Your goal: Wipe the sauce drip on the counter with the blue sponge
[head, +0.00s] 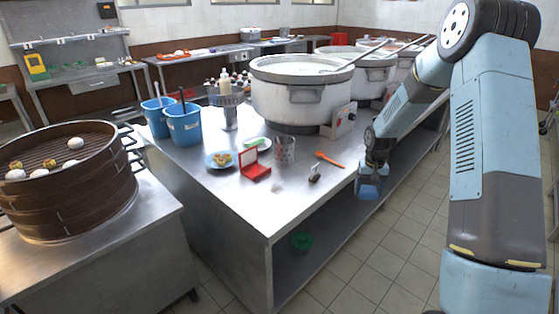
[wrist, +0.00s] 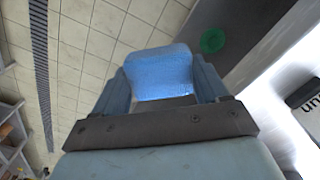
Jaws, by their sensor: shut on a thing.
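My gripper (head: 372,180) is at the right of the head view, beside the counter's right edge and over the tiled aisle. It is shut on the blue sponge (wrist: 160,72), which sits between the two fingers in the wrist view. In the head view the sponge is hard to tell from the blue-grey fingers. The steel counter (head: 225,200) fills the middle of the head view. A small, faint reddish mark, seemingly the sauce drip (head: 247,184), lies on the counter near its front, below the red box. My gripper is well to the right of it, apart from it.
A large pot (head: 290,95) stands behind. A green bowl (head: 302,241) is on the lower shelf. The counter's front corner is clear.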

